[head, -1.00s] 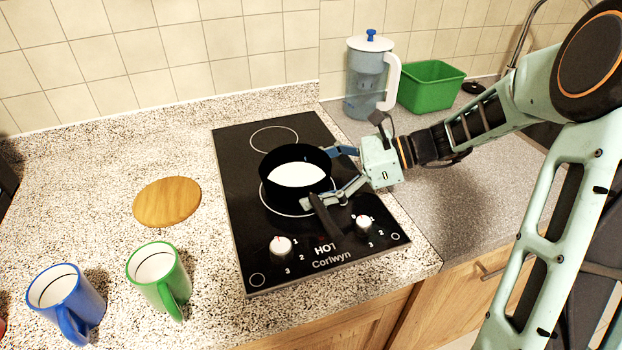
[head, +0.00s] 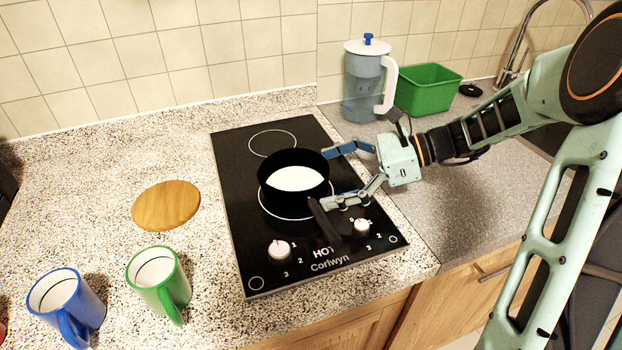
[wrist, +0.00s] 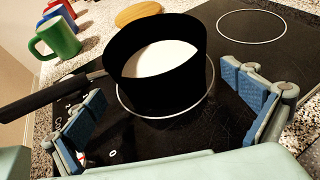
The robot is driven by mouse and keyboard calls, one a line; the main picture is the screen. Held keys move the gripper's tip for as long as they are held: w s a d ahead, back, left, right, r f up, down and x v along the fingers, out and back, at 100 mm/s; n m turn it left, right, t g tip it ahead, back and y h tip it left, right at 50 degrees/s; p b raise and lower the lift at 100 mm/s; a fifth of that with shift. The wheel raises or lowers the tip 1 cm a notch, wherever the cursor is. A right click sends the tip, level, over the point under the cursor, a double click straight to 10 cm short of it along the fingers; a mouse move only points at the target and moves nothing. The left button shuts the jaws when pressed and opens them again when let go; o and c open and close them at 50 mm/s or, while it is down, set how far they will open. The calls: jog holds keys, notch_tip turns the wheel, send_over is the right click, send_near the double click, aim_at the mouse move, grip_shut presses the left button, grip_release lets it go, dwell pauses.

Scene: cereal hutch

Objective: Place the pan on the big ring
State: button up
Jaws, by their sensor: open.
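A black pan (head: 293,190) with white liquid inside stands on the big ring (head: 262,207), the front ring of the black hob (head: 237,217). Its handle (head: 323,221) points toward the front knobs. The pan also shows in the wrist view (wrist: 158,85), with the ring's white line (wrist: 128,109) visible around its base. My gripper (head: 332,176) is open to the right of the pan. Its fingers (wrist: 163,110) are spread wide and hold nothing in the wrist view. The far side of the pan's base is hidden.
The small rear ring (head: 272,142) is bare. A round wooden board (head: 166,205), a green mug (head: 159,282) and a blue mug (head: 67,304) are on the left counter. A water jug (head: 364,84) and a green tub (head: 427,90) stand behind my arm.

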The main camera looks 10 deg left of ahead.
jog(key=p+v, duration=0.1)
jog(key=v, duration=0.7)
jog(key=shift+d, duration=0.15)
